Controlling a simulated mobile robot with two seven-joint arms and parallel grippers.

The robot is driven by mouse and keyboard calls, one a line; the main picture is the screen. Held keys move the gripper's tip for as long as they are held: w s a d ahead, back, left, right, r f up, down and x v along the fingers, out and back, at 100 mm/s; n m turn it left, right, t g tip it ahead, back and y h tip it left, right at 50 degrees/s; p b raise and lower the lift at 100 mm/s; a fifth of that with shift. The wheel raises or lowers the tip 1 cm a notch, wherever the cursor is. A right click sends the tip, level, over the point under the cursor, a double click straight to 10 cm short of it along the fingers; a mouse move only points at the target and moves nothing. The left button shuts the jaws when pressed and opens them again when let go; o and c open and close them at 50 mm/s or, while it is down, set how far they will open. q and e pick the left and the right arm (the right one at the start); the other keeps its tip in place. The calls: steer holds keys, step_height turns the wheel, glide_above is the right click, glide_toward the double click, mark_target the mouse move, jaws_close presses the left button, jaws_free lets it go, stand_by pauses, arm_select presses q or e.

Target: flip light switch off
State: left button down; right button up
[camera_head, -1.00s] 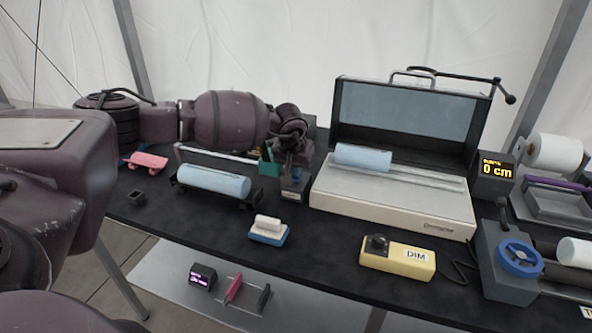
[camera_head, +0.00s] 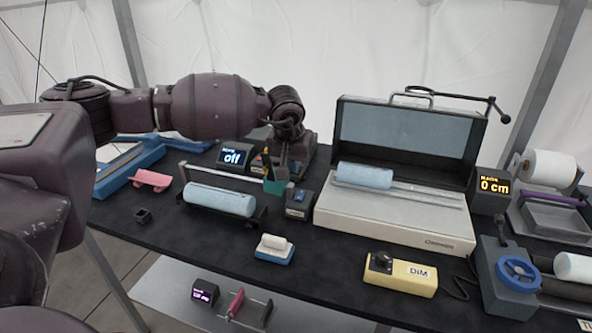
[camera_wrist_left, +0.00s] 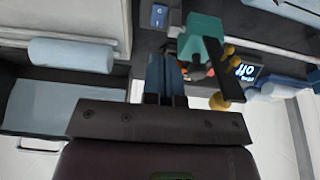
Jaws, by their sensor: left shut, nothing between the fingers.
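A small dark box with a blue-labelled face (camera_head: 299,203), likely the light switch, stands right of the teal cup; it also shows in the left wrist view (camera_wrist_left: 159,16). Its switch position is too small to tell. A dark display box (camera_head: 233,157) behind it reads "off", and it also shows in the left wrist view (camera_wrist_left: 245,70). My left gripper (camera_wrist_left: 165,70) is shut and empty, apart from the small box. In the head view its fingers are mostly hidden behind the teal cup. My right gripper is not in view.
The teal cup (camera_head: 276,184) with tools stands close to the small box. A blue roll (camera_head: 219,199) lies on a rack at left. A large open-lidded machine (camera_head: 395,220) stands at right. A yellow "DIM" box (camera_head: 400,275) with a knob sits at the front edge.

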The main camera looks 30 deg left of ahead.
arm_select(q)
steer(key=shift+s+d+r, duration=0.15)
steer(key=shift+s+r, duration=0.3)
steer(key=shift+r, duration=0.25)
